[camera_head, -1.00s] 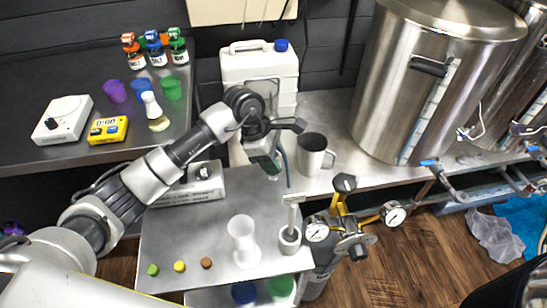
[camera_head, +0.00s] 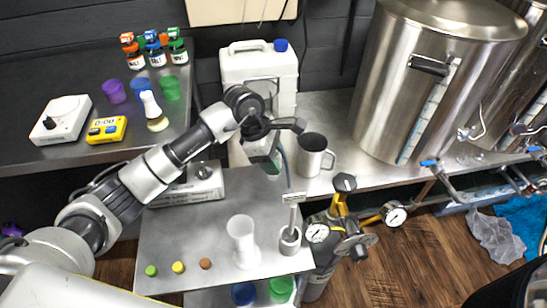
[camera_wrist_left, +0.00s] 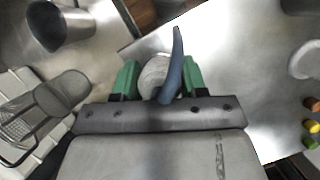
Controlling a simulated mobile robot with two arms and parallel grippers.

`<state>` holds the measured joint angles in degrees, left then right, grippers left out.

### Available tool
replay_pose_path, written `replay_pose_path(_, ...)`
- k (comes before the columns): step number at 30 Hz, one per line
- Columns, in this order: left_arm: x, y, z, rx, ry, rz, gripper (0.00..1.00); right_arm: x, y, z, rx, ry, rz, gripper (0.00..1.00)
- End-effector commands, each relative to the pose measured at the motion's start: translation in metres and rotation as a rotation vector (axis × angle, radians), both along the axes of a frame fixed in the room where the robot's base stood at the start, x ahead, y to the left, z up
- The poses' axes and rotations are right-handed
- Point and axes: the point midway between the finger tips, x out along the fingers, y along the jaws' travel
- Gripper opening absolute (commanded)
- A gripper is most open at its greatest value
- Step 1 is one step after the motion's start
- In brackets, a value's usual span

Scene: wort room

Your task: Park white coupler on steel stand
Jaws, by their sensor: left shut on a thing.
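My left gripper (camera_head: 273,168) hangs over the back right part of the steel cart top. In the left wrist view, its green fingers (camera_wrist_left: 157,80) are shut on a pale, rounded white coupler (camera_wrist_left: 152,73). A blue-grey hose (camera_wrist_left: 174,62) runs across the coupler and partly hides it. In the head view the hand mostly hides the coupler. A grey steel stand (camera_head: 290,240) with a round cup-like base and an upright post with a small plate is at the cart's right edge. It is in front of and slightly right of the gripper, apart from it. My right gripper is not in view.
A white hourglass-shaped vessel (camera_head: 242,240) stands left of the stand. Green, yellow and brown caps lie at the cart's front left. A steel mug (camera_head: 312,155) and white jug (camera_head: 258,68) are close behind the gripper. Gauges (camera_head: 318,232) stand right of the cart.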

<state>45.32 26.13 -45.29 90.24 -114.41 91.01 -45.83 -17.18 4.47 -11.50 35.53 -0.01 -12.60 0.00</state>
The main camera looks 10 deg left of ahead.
Motion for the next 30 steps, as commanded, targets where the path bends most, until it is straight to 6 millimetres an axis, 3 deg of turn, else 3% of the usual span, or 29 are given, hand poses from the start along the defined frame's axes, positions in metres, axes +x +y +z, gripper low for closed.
replay_pose_path(13, 0.000, 0.000, -0.010, 0.000, 0.000, 0.000, 0.18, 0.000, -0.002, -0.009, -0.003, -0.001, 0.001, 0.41)
replay_pose_path(14, 0.000, 0.000, -0.010, 0.000, -0.001, 0.000, 0.44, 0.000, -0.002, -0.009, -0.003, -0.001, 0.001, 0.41)
replay_pose_path(16, 0.000, 0.000, -0.009, 0.000, 0.000, 0.000, 0.53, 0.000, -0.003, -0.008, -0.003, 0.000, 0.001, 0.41)
replay_pose_path(24, 0.000, 0.000, -0.008, 0.000, 0.000, 0.000, 0.53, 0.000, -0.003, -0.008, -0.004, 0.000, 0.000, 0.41)
replay_pose_path(30, 0.000, 0.006, 0.005, 0.002, -0.001, 0.002, 0.53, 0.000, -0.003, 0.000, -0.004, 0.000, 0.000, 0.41)
